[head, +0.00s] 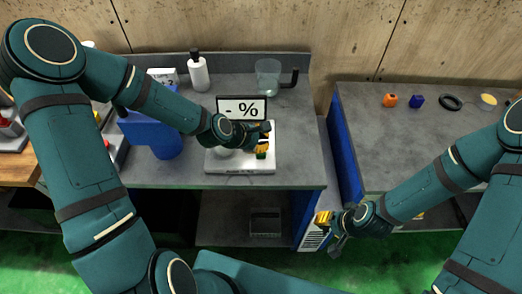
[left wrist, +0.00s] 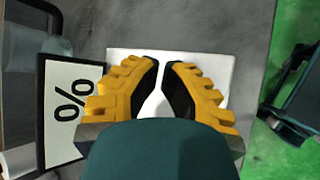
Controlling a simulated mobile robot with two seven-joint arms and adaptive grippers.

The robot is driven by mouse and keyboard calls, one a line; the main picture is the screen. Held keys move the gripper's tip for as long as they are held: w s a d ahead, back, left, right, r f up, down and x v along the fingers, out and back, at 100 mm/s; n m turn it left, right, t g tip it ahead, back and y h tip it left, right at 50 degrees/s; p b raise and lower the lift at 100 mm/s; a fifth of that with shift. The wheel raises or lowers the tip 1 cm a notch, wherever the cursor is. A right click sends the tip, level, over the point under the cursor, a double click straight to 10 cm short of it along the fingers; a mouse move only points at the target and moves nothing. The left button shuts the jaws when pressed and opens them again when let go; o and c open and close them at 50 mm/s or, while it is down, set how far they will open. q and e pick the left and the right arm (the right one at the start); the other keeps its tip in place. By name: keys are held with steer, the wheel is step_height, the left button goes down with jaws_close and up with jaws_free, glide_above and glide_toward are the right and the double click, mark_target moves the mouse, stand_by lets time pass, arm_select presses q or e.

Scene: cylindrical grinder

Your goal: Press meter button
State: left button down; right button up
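The meter is a pale flat plate (head: 240,167) on the grey bench, with a raised display (head: 242,108) reading "- %" behind it. The display also shows at the left of the left wrist view (left wrist: 72,105). My left gripper (head: 264,142) is over the right part of the plate. A small dark green patch (head: 261,155) shows at its fingers; I cannot tell if they touch it. In the left wrist view, the yellow fingers (left wrist: 161,66) lean close at the tips with white plate visible between them. My right gripper (head: 331,230) is empty, off the bench, fingers apart.
A white bottle (head: 199,74) and a clear jug (head: 268,76) stand behind the meter. A blue container (head: 165,138) is left of it, under my left arm. A second bench (head: 375,130) at the right holds small items. A gap separates the benches.

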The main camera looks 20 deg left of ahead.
stand_by(0.3)
arm_select(q)
steer(key=shift+f+b, duration=0.35)
steer(key=shift+f, duration=0.1)
steer(key=shift+f+b, duration=0.45)
steer(key=shift+f, duration=0.1)
stand_by(0.8)
steer(key=shift+r, duration=0.1)
steer(key=shift+r+p, duration=0.85)
steer(key=shift+r, duration=0.1)
step_height(320, 180, up, 5)
steer(key=p, duration=0.4)
stand_by(0.8)
